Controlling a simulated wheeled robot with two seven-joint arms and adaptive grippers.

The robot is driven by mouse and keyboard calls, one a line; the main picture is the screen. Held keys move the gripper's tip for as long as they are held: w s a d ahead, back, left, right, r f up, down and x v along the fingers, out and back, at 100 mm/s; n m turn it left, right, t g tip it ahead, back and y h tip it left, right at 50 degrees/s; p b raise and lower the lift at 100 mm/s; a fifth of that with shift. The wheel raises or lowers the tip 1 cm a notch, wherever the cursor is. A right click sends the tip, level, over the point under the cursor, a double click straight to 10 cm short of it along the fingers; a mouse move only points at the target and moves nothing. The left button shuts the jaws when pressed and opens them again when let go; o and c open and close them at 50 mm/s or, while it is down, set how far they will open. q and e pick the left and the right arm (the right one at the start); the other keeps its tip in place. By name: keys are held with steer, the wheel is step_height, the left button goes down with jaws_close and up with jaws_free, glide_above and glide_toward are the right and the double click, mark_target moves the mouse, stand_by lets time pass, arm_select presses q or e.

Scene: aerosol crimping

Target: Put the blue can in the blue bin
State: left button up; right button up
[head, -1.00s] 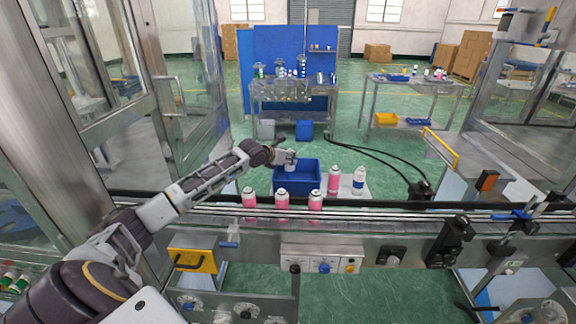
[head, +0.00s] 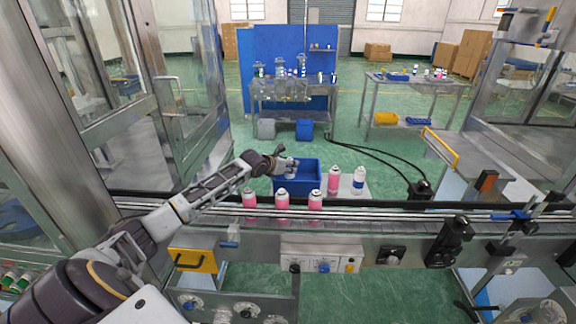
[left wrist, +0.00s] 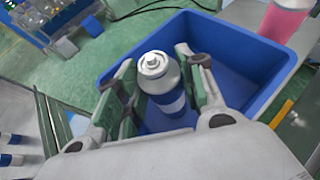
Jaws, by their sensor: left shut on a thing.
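The blue bin (head: 312,182) stands just beyond the conveyor, and its walls also show in the left wrist view (left wrist: 115,75). My left gripper (head: 287,166) is at the bin's left part. In the left wrist view its fingers (left wrist: 160,88) are shut on the blue can (left wrist: 163,85), white with a blue band and a white top. The can is over or within the bin's opening; I cannot tell whether it touches the floor. In the head view the gripper and bin mostly hide it. Another white and blue can (head: 358,181) stands right of the bin. My right gripper is not in view.
Pink cans stand on the conveyor (head: 400,216) in front of the bin, including a near one (head: 282,200). A taller-placed pink can (head: 333,180) stands right of the bin on a pale surface.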

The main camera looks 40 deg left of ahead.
arm_select(q)
steer(key=o, duration=1)
steer(key=shift+r, duration=0.1)
steer(key=shift+a+v, duration=0.1)
steer(key=shift+v, duration=2.45)
steer(key=shift+a+v, duration=0.15)
steer(key=shift+v, duration=2.4)
steer(key=shift+s, duration=0.15)
steer(key=shift+s+d+r, duration=0.2)
steer(key=shift+s+r, duration=0.2)
steer(key=shift+s, duration=0.25)
